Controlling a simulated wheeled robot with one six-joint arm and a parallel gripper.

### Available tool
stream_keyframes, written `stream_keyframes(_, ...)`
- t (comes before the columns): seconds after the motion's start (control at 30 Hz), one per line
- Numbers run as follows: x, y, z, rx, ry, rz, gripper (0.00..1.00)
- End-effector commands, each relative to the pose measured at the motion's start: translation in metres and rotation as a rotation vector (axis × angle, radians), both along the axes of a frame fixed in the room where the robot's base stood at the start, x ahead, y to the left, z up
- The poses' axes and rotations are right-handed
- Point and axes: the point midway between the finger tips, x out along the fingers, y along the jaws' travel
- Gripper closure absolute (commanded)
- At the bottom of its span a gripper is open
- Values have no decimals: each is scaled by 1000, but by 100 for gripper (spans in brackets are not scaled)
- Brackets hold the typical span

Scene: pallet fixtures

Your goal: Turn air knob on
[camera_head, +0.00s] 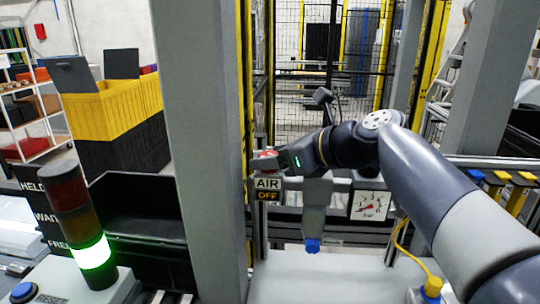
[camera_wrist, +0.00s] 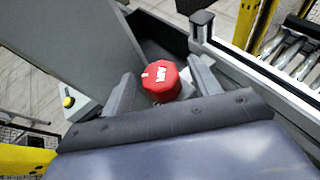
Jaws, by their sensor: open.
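The red air knob (camera_wrist: 160,84) has white lettering and a small white mark on its side in the wrist view. It sits between the two grey fingers of my gripper (camera_wrist: 164,86), with a visible gap to the left finger; I cannot tell if the right finger touches it. In the head view my gripper (camera_head: 266,162) is at the knob, just above the sign (camera_head: 267,189) reading AIR and OFF. Only a bit of red shows there; the gripper hides the rest.
A pressure gauge (camera_head: 370,205) hangs right of the sign. A grey post (camera_head: 203,130) stands close left of the gripper. A signal tower (camera_head: 80,215) glows green at its bottom. Yellow crates (camera_head: 100,113) stand behind left. A grey table (camera_head: 320,278) lies below.

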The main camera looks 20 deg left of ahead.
Motion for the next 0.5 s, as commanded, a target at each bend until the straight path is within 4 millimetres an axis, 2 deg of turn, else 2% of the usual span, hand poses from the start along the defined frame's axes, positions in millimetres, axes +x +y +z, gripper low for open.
stream_keyframes(0.13,2,10,-4,-1,0,0,41)
stream_keyframes(0.43,3,12,-5,0,0,-1,41)
stream_keyframes(0.5,3,12,-5,0,0,-1,47)
